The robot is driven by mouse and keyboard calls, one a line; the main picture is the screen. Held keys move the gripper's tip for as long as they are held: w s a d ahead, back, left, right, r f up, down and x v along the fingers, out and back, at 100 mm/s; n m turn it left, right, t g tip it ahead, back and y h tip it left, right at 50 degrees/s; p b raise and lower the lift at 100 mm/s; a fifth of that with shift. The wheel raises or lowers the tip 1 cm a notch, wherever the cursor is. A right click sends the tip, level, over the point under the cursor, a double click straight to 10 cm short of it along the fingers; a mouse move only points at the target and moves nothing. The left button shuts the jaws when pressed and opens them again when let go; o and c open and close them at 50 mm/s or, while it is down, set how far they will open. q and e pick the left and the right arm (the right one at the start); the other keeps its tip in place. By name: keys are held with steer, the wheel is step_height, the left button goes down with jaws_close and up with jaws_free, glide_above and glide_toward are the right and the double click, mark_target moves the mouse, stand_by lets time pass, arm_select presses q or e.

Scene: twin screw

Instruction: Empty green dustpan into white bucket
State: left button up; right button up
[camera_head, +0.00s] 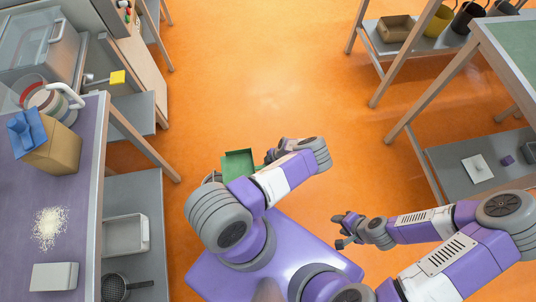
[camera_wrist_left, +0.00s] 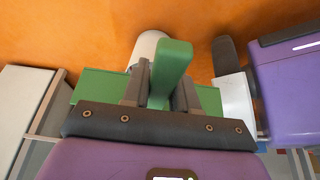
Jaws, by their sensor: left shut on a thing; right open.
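The green dustpan (camera_head: 238,163) is in the air over the floor in the head view, partly hidden behind my left arm. In the left wrist view its green handle (camera_wrist_left: 174,68) stands between the fingers of my left gripper (camera_wrist_left: 162,86), which is shut on it. The pan's inside and any contents are too small to make out. A pale rounded thing (camera_wrist_left: 148,45), which looks like the white bucket, shows beyond the dustpan in the left wrist view, partly hidden. My right gripper (camera_head: 348,229) is open and empty above the floor in the head view.
A purple-topped table (camera_head: 85,215) on the left holds spilled pale grains (camera_head: 48,228), a tan box (camera_head: 58,143) and a white block (camera_head: 54,276). A grey shelf (camera_head: 163,262) is below it. Shelves stand at right. The orange floor (camera_head: 280,75) ahead is clear.

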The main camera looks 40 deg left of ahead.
arm_select(q)
steer(key=shift+r+p, duration=1.55)
steer(key=shift+r, duration=1.55)
steer(key=w+d+r+m+t+p, duration=0.1)
steer(key=w+r+m, duration=0.3)
steer(key=r, duration=0.4)
steer(key=w+r+m+t+y, duration=0.1)
steer(key=w+r+m+t, duration=0.2)
steer(key=r, duration=0.5)
steer(key=w+d+r+m+p, duration=0.1)
steer(key=w+r+m, duration=0.35)
steer(key=r, duration=0.35)
steer(key=s+d+r+m+t+h+p, duration=0.1)
steer(key=d+r+m, duration=0.3)
steer(key=r+m, duration=0.4)
steer(key=s+d+r+m+t+h, duration=0.2)
steer(key=r+m, duration=0.5)
steer(key=r, duration=0.7)
steer(key=shift+s+d+r+m+t+h+p, duration=0.2)
steer(key=shift+d+m+t+h+p, duration=0.3)
steer(key=shift+d, duration=0.85)
